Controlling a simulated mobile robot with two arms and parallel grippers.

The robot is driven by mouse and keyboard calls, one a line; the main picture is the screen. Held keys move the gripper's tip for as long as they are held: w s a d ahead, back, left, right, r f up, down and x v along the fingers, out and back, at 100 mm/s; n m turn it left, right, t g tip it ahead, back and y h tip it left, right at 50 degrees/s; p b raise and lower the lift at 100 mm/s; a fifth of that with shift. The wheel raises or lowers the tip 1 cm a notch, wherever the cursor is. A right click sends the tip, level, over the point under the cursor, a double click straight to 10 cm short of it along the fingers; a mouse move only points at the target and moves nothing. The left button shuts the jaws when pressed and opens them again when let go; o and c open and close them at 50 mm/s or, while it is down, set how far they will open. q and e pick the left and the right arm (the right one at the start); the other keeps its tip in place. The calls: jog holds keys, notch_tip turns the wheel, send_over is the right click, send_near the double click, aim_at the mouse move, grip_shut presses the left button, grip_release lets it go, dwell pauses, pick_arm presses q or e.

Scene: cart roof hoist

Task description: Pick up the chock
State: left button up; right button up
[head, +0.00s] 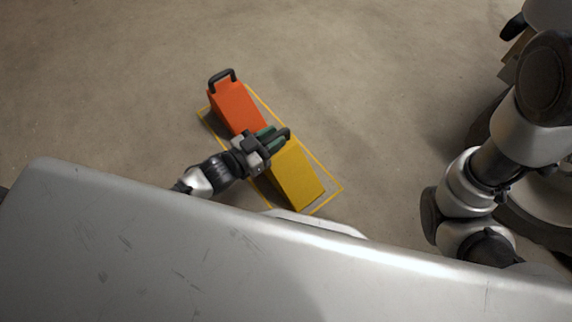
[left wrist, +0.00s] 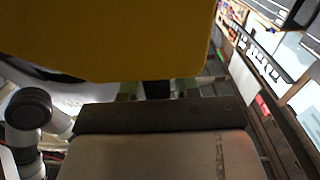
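Two wedge-shaped chocks stand on the floor in the head view. The orange chock (head: 234,105) is farther away, with a dark loop handle at its far end. The yellow chock (head: 296,176) is nearer, with a dark handle (head: 286,133) at its far end. My left gripper (head: 272,138) is at the yellow chock's handle, its greenish fingers beside it. Whether they grip it cannot be told. In the left wrist view the yellow chock (left wrist: 110,38) fills the top, very close. My right arm shows at the right, its gripper out of view.
A yellow outlined rectangle (head: 325,181) on the floor surrounds both chocks. A large silver surface spans the bottom of the head view and hides what lies below. The floor (head: 390,70) beyond and right of the chocks is clear.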

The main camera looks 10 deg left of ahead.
pick_arm(q)
grip_shut()
dwell(1.0)
